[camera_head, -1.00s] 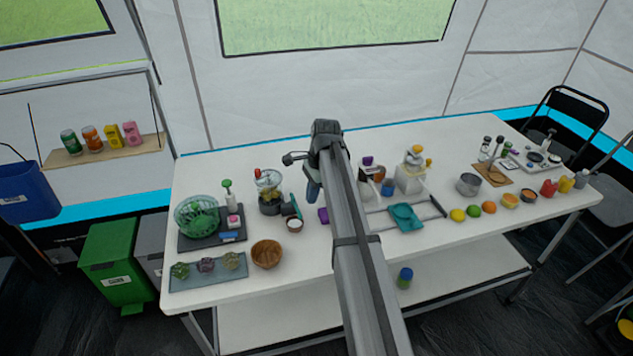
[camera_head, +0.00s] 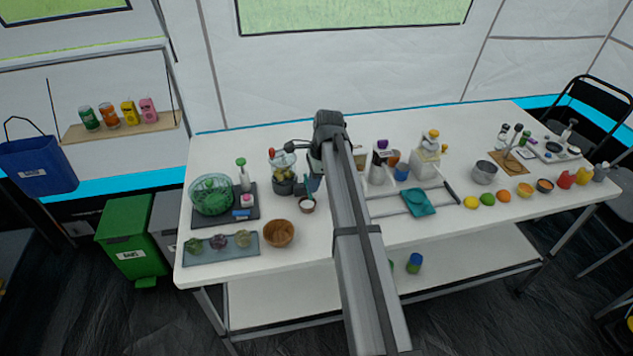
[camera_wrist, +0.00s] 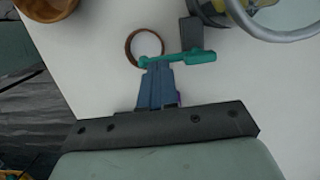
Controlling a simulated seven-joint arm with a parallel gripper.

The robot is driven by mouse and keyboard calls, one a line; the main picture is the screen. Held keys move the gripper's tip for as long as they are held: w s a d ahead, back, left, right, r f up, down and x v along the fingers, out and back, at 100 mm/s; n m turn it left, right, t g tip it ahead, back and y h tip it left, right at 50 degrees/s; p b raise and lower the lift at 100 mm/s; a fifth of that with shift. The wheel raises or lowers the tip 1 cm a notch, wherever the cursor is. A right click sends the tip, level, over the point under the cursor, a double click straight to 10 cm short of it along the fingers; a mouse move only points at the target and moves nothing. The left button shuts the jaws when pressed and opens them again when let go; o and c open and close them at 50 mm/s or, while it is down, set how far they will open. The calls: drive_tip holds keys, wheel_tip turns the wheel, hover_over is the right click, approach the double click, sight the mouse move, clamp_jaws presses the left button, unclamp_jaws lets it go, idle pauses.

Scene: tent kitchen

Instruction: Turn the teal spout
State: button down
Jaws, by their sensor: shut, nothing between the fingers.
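The teal spout (camera_wrist: 190,57) is a short teal bar that lies across the wrist view, just beyond my fingertips. It sits beside a grey block and a small round brown-rimmed bowl (camera_wrist: 145,46). My gripper (camera_wrist: 158,68) has its blue fingers shut and empty, with the tips at or very close to the left part of the spout; I cannot tell whether they touch. In the head view my gripper (camera_head: 313,184) is beside the clear-topped juicer (camera_head: 283,180), and my arm and gripper largely hide the spout there.
The small bowl (camera_head: 307,205) is close below my gripper. A wooden bowl (camera_head: 279,233) stands to the left front. A green salad spinner (camera_head: 211,194) is farther left. A teal tray (camera_head: 419,203) and a white dispenser (camera_head: 426,158) are right of my arm.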

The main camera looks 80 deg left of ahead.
drive_tip(key=shift+s+d+f, duration=0.15)
drive_tip(key=shift+s+f, duration=0.05)
drive_tip(key=shift+s, duration=0.25)
drive_tip(key=shift+w, duration=0.15)
